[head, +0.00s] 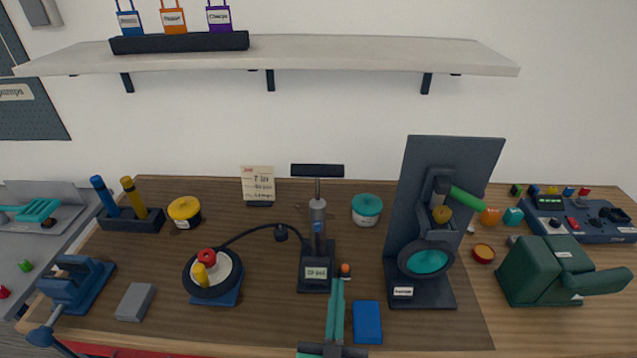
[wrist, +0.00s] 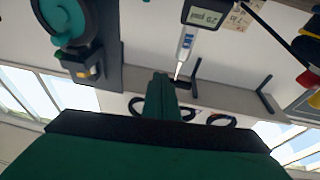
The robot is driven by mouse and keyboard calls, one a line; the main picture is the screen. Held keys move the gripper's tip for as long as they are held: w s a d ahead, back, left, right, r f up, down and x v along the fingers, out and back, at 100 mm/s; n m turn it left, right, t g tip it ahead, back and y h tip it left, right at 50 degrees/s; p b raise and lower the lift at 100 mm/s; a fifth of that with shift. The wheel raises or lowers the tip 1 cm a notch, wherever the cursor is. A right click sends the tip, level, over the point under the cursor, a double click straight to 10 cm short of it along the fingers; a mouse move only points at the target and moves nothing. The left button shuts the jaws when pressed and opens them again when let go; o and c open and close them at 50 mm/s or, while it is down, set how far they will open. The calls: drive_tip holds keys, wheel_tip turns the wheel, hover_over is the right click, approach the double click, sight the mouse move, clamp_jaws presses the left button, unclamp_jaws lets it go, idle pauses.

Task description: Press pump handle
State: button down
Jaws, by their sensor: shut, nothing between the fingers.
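The floor pump (head: 318,225) stands upright at the middle of the bench, with a grey barrel and a dark base with a pale label. Its black T-shaped handle (head: 318,170) is up, with a short rod showing below it. My gripper (head: 341,282) has teal fingers, shut and empty, in front of the pump base to its lower right and well below the handle in the picture. In the wrist view, which is upside down, the shut fingers (wrist: 160,78) show beside the pump (wrist: 186,42). The handle (wrist: 182,97) is partly hidden behind them. I see no contact.
A hose runs left from the pump to a wheel on a stand (head: 213,273). A dark upright machine (head: 427,285) stands close on the right. A blue block (head: 367,322) lies right of my gripper. A shelf (head: 270,57) hangs above the bench.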

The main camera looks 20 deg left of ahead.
drive_tip(key=w+a+r+t+y, duration=0.1)
drive_tip(key=w+a+r, duration=0.2)
drive_tip(key=r, duration=0.5)
drive_tip(key=w+a+r+t+y, duration=0.1)
drive_tip(key=w+a+r, duration=0.3)
drive_tip(key=r, duration=0.4)
drive_tip(key=shift+w+n, duration=0.15)
drive_tip(key=shift+n, duration=0.15)
drive_tip(key=shift+r, duration=0.1)
wheel_tip(320, 180, up, 5)
hover_over(319, 174)
drive_tip(key=s, duration=0.2)
drive_tip(key=f, duration=0.2)
drive_tip(key=shift+w+d+f, duration=0.15)
drive_tip(key=shift+d+f, duration=0.05)
drive_tip(key=shift+f, duration=0.2)
drive_tip(key=shift+w+f, duration=0.1)
drive_tip(key=shift+f, duration=0.5)
